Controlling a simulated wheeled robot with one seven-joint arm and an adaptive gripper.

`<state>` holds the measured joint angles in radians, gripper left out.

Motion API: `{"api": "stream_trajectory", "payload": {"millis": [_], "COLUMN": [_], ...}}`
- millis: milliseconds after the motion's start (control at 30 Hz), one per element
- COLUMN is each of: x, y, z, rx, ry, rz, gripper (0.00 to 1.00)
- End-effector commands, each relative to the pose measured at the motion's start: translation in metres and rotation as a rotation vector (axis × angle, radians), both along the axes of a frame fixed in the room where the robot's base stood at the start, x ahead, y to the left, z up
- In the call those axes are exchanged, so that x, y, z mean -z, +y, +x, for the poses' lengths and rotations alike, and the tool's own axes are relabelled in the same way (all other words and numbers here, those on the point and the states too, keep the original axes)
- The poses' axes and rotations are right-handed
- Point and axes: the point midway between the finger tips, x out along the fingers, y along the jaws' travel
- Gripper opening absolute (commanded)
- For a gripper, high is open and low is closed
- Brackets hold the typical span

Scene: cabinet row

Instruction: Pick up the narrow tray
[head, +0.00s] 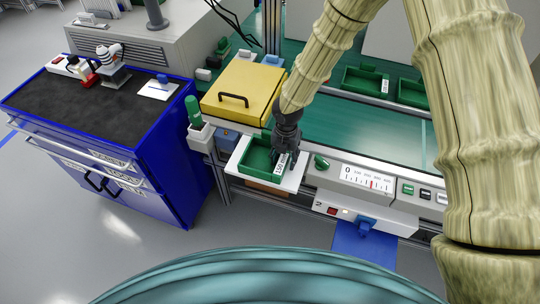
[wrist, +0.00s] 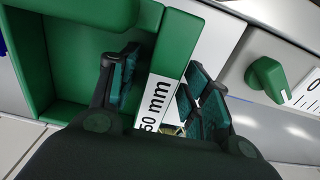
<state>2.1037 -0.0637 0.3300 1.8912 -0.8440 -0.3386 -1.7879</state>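A green tray (head: 257,157) sits on a white platform (head: 240,166) at the front of the bench. Its right wall (wrist: 178,42) carries a white label ending in "50 mm"; the start is hidden. My gripper (head: 284,158) points down at this wall. In the wrist view its fingers (wrist: 160,92) are apart, one on the tray's inner side and one on the outer side, with the labelled wall between them. I see gaps beside the wall, so it is not clamped. I cannot tell if this is the narrow tray.
Other green trays (head: 365,79) stand further back right. A yellow lidded box (head: 243,90) is behind the tray. A green knob (head: 321,162) and a scale panel (head: 368,183) are close on its right. A blue cabinet (head: 150,150) stands left.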

Motion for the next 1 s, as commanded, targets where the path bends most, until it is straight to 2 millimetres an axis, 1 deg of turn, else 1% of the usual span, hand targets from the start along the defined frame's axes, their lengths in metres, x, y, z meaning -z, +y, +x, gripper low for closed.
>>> {"api": "stream_trajectory", "payload": {"millis": [33,167,200,233,500,633,767,900,933,1000], "x": [0.0,0.0,0.0,0.0,-0.001,-0.005,-0.016,-0.033,-0.037,-0.035], "y": [0.0,0.0,0.0,0.0,0.0,0.0,0.0,0.0,0.0,-0.002], "z": [0.0,0.0,0.0,0.0,0.0,0.0,0.0,0.001,0.0,-0.017], "rx": [0.0,0.0,0.0,0.0,0.0,0.0,0.0,0.001,0.001,-0.002], "ry": [0.0,0.0,0.0,0.0,0.0,0.0,-0.001,-0.003,-0.003,0.001], "rz": [0.0,0.0,0.0,0.0,0.0,0.0,0.001,0.002,0.001,-0.003], "gripper": [0.34,0.1,0.03,0.0,0.0,0.0,0.0,0.0,0.0,0.0]}}
